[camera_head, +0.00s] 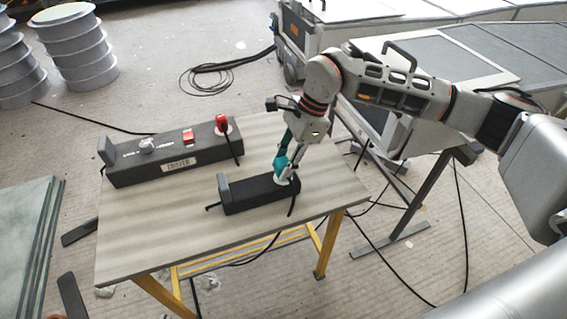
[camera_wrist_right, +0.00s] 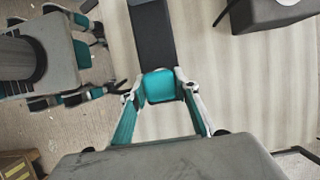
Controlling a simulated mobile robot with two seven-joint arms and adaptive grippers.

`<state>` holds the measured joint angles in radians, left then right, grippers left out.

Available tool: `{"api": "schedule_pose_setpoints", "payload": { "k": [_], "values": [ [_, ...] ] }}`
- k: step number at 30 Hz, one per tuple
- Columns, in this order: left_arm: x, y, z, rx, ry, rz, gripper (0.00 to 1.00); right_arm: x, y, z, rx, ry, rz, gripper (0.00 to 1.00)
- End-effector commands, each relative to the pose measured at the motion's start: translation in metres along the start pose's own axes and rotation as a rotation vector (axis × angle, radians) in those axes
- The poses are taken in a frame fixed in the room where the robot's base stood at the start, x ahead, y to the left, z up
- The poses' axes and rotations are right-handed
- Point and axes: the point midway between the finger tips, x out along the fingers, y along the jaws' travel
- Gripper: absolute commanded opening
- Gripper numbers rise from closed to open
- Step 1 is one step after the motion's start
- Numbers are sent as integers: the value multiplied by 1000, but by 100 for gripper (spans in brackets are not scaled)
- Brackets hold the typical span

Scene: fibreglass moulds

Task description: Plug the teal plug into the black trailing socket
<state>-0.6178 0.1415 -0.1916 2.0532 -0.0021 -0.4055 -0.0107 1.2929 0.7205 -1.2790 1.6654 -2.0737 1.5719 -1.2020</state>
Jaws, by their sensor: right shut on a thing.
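The black trailing socket (camera_head: 258,193) lies on the table, with a grey upright end piece at its left. The teal plug (camera_head: 281,165) is at its right end, just over a pale round face. In the right wrist view, the teal plug (camera_wrist_right: 158,85) sits between both fingers, with the dark socket body (camera_wrist_right: 152,35) extending away behind it. My right gripper (camera_head: 286,160) points down and is shut on the plug. The plug's underside is hidden, so I cannot tell whether it is seated or only touching. My left gripper cannot be made out in either view.
A long grey socket box (camera_head: 170,158) with a red plug (camera_head: 222,124) and a red switch stands at the back left of the wooden table (camera_head: 150,230). A black cable hangs by the teal plug. The table's front left is clear. Ribbed drums (camera_head: 75,50) stand on the floor.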

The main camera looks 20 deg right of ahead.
Motion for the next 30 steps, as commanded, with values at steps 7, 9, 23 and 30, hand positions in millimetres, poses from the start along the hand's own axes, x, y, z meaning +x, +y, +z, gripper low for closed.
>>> {"api": "schedule_pose_setpoints", "payload": {
  "k": [7,9,23,30],
  "values": [
    [0,0,0,0,0,0,0,0,0,0,0,-1,0,11],
    [0,0,0,0,-1,0,0,0,0,0,0,-1,0,11],
    [-1,-1,-2,1,1,-1,0,-1,0,1,0,-1,0,11],
    [-1,-2,-4,2,4,-2,0,0,0,0,0,-1,0,11]
  ]
}}
